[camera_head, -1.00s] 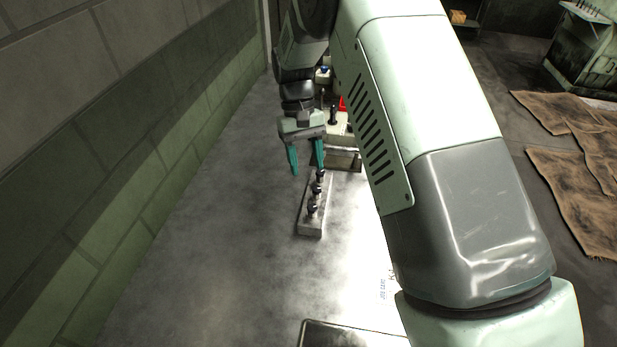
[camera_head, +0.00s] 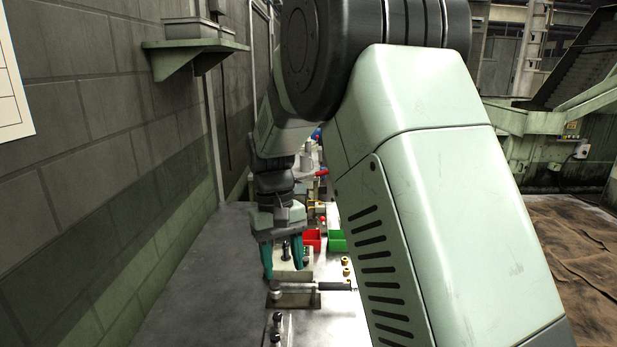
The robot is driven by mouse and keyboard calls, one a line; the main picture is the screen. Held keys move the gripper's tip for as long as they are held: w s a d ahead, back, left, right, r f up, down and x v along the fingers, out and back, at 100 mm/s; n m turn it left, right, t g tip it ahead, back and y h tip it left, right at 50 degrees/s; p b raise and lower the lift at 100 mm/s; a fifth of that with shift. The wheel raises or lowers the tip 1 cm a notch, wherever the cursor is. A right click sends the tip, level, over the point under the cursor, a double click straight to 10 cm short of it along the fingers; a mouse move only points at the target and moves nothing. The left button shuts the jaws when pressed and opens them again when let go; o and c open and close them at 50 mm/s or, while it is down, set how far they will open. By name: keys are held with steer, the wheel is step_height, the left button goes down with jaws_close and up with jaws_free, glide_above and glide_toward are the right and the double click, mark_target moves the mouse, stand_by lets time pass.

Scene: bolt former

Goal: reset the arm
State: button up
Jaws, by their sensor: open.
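My gripper (camera_head: 283,272) hangs down over the far part of the grey metal table, left of my large pale green arm link. Its two teal fingers are apart and I see nothing held between them. A pale block with a dark upright piece stands just behind the fingers; I cannot tell whether they touch it. My arm link covers much of the right side of the table.
A red bin (camera_head: 312,239) and a green bin (camera_head: 337,242) sit behind the gripper. A block with dark-headed bolts (camera_head: 278,330) is in front. The table's left part (camera_head: 190,290) is bare, beside a brick wall with a shelf (camera_head: 195,45).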

steer(key=s+d+r+m+t+y, duration=0.1)
steer(key=s+d+r+t, duration=0.1)
steer(key=s+d+r, duration=0.4)
steer(key=s+d+r+m+t, duration=0.1)
steer(key=s+d+r+t, duration=0.1)
steer(key=s+d+r, duration=0.45)
steer(key=s+d+r+m+t, duration=0.1)
steer(key=s+d, duration=0.1)
steer(key=s, duration=0.3)
steer(key=s+d+r+m+t, duration=0.1)
steer(key=s+d+r+t, duration=0.1)
steer(key=s, duration=0.4)
steer(key=shift+t, duration=0.3)
steer(key=shift+w, duration=0.1)
